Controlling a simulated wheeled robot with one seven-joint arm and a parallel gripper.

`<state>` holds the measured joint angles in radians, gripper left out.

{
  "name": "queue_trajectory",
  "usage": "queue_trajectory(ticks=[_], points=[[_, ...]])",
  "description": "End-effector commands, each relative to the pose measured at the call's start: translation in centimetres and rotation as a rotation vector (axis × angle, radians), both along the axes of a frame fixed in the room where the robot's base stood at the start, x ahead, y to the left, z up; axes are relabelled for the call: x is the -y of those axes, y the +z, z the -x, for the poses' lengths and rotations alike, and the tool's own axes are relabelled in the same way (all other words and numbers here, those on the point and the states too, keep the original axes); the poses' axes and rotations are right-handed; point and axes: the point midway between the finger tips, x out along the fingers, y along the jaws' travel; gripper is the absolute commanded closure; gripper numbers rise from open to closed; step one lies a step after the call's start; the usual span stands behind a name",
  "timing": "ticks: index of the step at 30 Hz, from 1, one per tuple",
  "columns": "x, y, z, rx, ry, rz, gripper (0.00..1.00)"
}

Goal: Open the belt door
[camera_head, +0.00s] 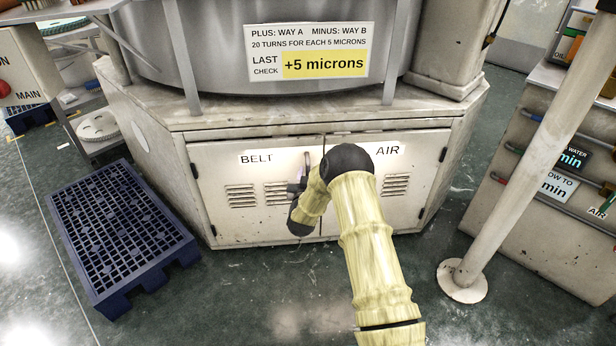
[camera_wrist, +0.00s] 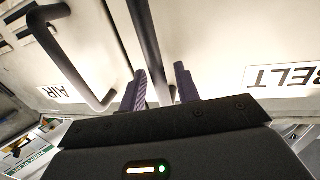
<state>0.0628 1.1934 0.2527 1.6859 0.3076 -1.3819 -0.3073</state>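The belt door (camera_head: 235,185) is the left leaf of the white cabinet, marked BELT, and looks closed. It also shows at the right of the wrist view (camera_wrist: 225,35), where its label is upside down. Its dark bar handle (camera_head: 307,160) stands near the middle seam; in the wrist view the handle (camera_wrist: 146,40) runs down between my fingers. My gripper (camera_head: 297,188) is at the handle's lower part. In the wrist view my gripper (camera_wrist: 162,88) has its two fingers apart, one on each side of the bar. I cannot tell whether either finger touches it.
The AIR door (camera_head: 405,170) adjoins on the right; its handle (camera_wrist: 75,60) shows close by in the wrist view. A blue pallet (camera_head: 120,230) lies on the floor at left. A pale post (camera_head: 530,150) stands at right. Some floor before the cabinet is clear.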

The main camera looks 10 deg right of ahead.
Motion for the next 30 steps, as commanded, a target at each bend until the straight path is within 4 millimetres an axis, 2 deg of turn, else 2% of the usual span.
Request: queue_trajectory(ticks=[9, 14, 30], points=[[0.07, 0.02, -0.33, -0.001, 0.001, 0.000, 0.68], [0.07, 0.01, -0.31, -0.001, 0.000, 0.000, 0.99], [0.82, 0.03, 0.31, -0.002, -0.041, 0.000, 1.00]])
